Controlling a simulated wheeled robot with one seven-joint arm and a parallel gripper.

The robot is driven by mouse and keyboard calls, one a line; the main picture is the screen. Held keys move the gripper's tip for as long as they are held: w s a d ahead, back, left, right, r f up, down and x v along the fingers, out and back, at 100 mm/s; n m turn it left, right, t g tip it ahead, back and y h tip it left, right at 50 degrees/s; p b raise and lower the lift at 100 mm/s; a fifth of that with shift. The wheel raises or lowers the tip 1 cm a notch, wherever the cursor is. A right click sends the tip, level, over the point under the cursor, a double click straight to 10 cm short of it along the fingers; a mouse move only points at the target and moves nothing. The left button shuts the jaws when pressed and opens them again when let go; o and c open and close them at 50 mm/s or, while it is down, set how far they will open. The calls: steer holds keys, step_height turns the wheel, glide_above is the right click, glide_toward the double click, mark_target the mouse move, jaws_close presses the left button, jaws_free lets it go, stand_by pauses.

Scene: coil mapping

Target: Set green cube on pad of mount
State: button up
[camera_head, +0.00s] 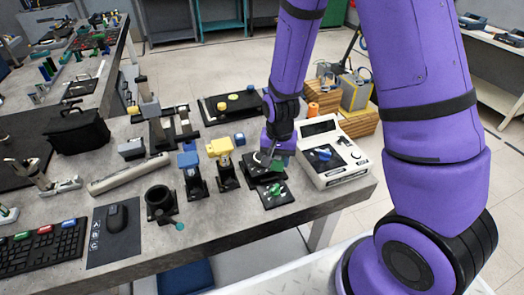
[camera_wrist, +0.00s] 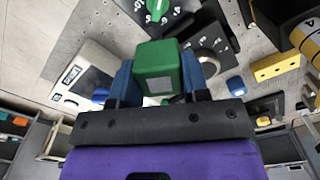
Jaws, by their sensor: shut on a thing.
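The green cube (camera_wrist: 158,66) is between the two blue fingers of my gripper (camera_wrist: 160,85) in the wrist view. My gripper is shut on it. In the head view my gripper (camera_head: 271,157) is over a black mount (camera_head: 256,176), right of the yellow-topped one. In the wrist view a black plate with a grey round part (camera_wrist: 211,45) shows just right of the cube, partly hidden by cube and finger. I cannot tell whether the cube touches the mount, and its pad is not clearly seen.
A black dial plate with a green knob (camera_head: 276,192) lies in front of the mount. A white instrument (camera_head: 325,153) stands close on the right. Yellow-topped (camera_head: 221,148) and blue-topped (camera_head: 189,161) mounts stand to the left. A small blue cube (camera_head: 239,139) lies behind.

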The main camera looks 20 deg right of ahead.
steer(key=w, duration=0.6)
steer(key=w+f, duration=0.1)
steer(key=w, duration=0.3)
steer(key=shift+w+a, duration=0.1)
steer(key=shift+a, duration=0.3)
steer(key=shift+w+f, duration=0.1)
steer(key=shift+f, duration=1.6)
steer(key=shift+f, duration=0.15)
steer(key=o, duration=0.9)
steer(key=shift+o, duration=0.2)
